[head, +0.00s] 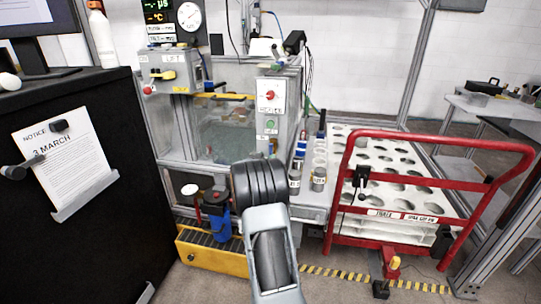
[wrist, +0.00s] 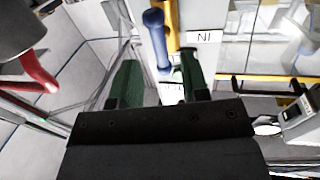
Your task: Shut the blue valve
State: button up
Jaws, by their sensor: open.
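In the wrist view a blue bar-shaped handle (wrist: 155,38), which looks like the blue valve's lever, stands nearly upright in the picture beside a yellow pipe. My gripper (wrist: 158,78) is open, with one green finger on each side of the handle's lower end as seen in the picture. I cannot tell whether the handle is in depth between the fingers, and I see no contact. In the head view my arm's dark wrist hides the gripper. I cannot pick out the valve for certain there; a blue part (head: 220,227) shows left of my arm.
A yellow pipe (wrist: 173,24) and a label plate (wrist: 204,37) are close to the handle. A red curved part (wrist: 40,75) is at the wrist view's left. A yellow floor-level box (head: 215,256) and a red-railed cart (head: 440,141) flank my arm. A black cabinet (head: 85,235) stands left.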

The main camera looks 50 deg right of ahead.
aim_at(270, 153)
jog(key=shift+x, duration=2.5)
jog(key=shift+c, duration=0.3)
grip_shut()
